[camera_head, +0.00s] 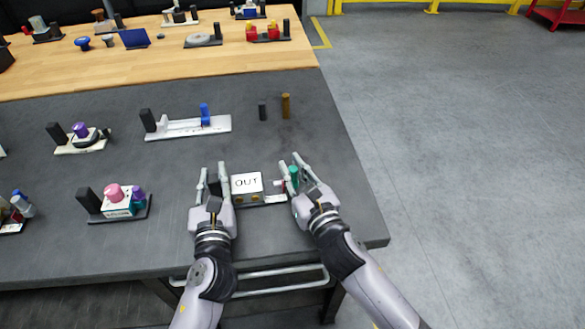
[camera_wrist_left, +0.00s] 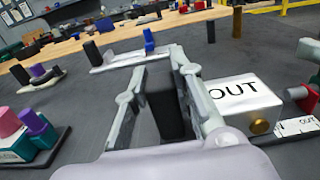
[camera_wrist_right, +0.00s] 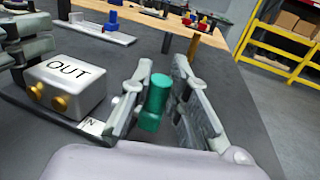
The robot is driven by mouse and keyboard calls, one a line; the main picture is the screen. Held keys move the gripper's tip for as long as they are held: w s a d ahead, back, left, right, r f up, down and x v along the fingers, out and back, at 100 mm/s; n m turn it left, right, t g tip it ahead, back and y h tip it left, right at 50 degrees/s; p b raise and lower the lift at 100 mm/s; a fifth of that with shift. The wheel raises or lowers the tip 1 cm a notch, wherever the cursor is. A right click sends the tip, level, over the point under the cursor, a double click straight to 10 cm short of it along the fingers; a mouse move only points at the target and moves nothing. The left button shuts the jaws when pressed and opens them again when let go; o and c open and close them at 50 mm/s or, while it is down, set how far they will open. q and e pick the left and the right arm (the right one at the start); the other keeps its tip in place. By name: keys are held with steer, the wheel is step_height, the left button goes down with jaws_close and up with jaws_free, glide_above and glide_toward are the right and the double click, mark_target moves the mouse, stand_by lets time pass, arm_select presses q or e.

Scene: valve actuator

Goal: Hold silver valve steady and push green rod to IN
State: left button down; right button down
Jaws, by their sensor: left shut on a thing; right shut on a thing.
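The silver valve (camera_head: 247,186) is a block marked OUT on a flat plate, near the front right of the dark table. It also shows in the left wrist view (camera_wrist_left: 246,102) and right wrist view (camera_wrist_right: 66,84). My left gripper (camera_head: 214,172) is shut on the black post (camera_wrist_left: 165,105) at the valve's left end. The green rod (camera_wrist_right: 154,103) stands upright at the valve's right end. My right gripper (camera_head: 296,164) is shut on it, one finger on each side. An IN mark (camera_wrist_right: 92,125) shows on the plate between block and green rod. The rod's link to the block is partly hidden.
Behind the valve stand a short black peg (camera_head: 262,111) and a brown peg (camera_head: 286,106). A white-plated device with a blue knob (camera_head: 205,115) lies farther back left. A pink-knobbed device (camera_head: 115,195) stands left of my left gripper. The table's right edge is close to my right arm.

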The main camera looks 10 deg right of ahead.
mark_target(274, 191)
arm_select(q)
steer(key=shift+f, duration=0.15)
arm_select(e)
steer(key=shift+a, duration=0.1)
steer(key=shift+s+a, duration=0.1)
steer(key=shift+a, duration=2.1)
arm_select(q)
steer(key=shift+d, duration=0.1)
arm_select(e)
steer(key=c, duration=1.5)
jaws_free()
steer(key=shift+d, duration=0.1)
